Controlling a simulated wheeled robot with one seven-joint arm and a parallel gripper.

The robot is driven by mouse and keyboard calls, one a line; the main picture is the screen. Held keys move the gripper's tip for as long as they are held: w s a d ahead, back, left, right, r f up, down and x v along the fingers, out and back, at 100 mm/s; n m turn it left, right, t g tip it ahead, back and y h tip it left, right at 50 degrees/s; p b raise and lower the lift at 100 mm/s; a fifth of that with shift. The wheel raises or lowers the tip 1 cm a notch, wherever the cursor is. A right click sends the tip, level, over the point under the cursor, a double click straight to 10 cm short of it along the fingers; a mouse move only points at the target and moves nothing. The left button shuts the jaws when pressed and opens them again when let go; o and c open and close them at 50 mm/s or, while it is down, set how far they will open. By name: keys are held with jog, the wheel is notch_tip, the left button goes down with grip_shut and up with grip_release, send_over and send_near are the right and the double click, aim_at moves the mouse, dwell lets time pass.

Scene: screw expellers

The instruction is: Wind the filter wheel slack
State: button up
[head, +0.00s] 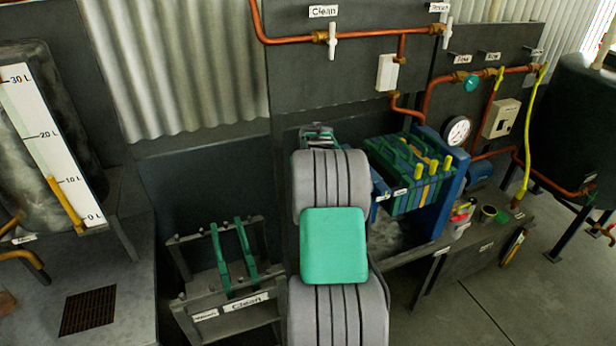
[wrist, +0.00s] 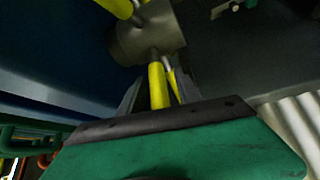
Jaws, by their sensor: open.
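The filter wheel shows in the wrist view as a grey round hub (wrist: 148,38) with yellow-gripped spokes. One yellow spoke (wrist: 157,85) points toward my palm and lies between the two fingers of my gripper (wrist: 157,92). The fingers are open, and I see no clear contact with the spoke. Another yellow spoke is cut off at the top edge of the wrist view. In the head view my arm hides the wheel. The filter press (head: 449,190) has a blue frame with green and yellow plates and stands just right of my arm.
A rack with green plates (head: 222,262) marked "Clean" stands left of my arm. Copper pipes (head: 290,40) and a pressure gauge (head: 457,131) are at the back wall. A low bench with small containers (head: 488,213) is at right. Open floor (head: 500,305) shows at lower right.

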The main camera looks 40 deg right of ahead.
jog(key=b+v, duration=0.2)
jog(key=v, duration=0.6)
jog(key=shift+f, duration=0.1)
